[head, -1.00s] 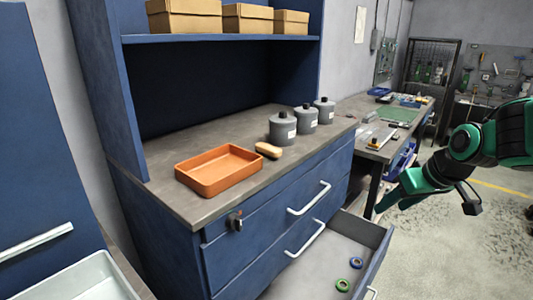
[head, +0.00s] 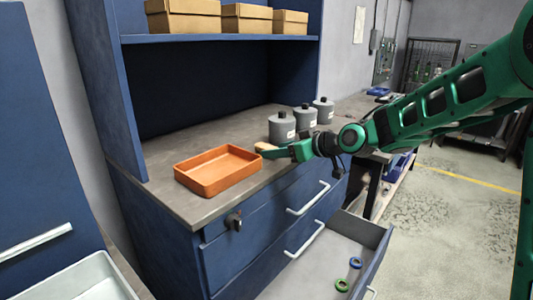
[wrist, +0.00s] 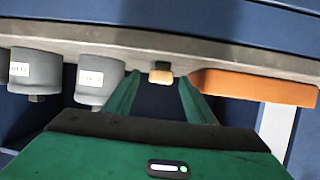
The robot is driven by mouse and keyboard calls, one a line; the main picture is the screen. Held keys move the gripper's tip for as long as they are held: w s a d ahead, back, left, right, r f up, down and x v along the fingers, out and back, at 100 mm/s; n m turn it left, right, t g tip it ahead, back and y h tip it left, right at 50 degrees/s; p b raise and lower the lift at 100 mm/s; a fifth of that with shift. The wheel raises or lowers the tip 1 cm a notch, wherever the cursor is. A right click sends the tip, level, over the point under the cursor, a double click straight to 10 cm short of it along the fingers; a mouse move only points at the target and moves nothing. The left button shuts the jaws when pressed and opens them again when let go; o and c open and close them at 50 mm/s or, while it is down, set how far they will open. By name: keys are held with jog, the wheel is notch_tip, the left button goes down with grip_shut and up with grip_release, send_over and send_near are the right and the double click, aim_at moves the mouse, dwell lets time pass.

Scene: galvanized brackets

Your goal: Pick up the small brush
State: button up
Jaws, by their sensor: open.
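The small brush (head: 265,146), a short tan block with a dark part, lies on the grey counter just right of the orange tray. My gripper (head: 272,154) is at counter height beside it and partly covers it in the head view. In the wrist view the brush (wrist: 161,77) shows between and just beyond the tips of my two open green fingers (wrist: 159,85). The fingers are not closed on it. I cannot tell if they touch it.
An orange tray (head: 203,187) stands left of the brush. Several grey canisters (head: 282,129) with labels stand behind it and to the right. Below, an open drawer (head: 310,272) holds a green ring (head: 342,285) and a blue ring (head: 355,263). Cardboard boxes (head: 184,22) sit on the shelf above.

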aim_at(266, 146)
jog(key=shift+r+x, duration=0.15)
jog(key=shift+x, duration=1.2)
jog(key=shift+r+x, duration=0.15)
jog(key=shift+x, duration=1.2)
jog(key=shift+w, duration=0.1)
jog(key=shift+c, duration=0.3)
jog(key=c, duration=1.1)
jog(key=shift+o, duration=0.2)
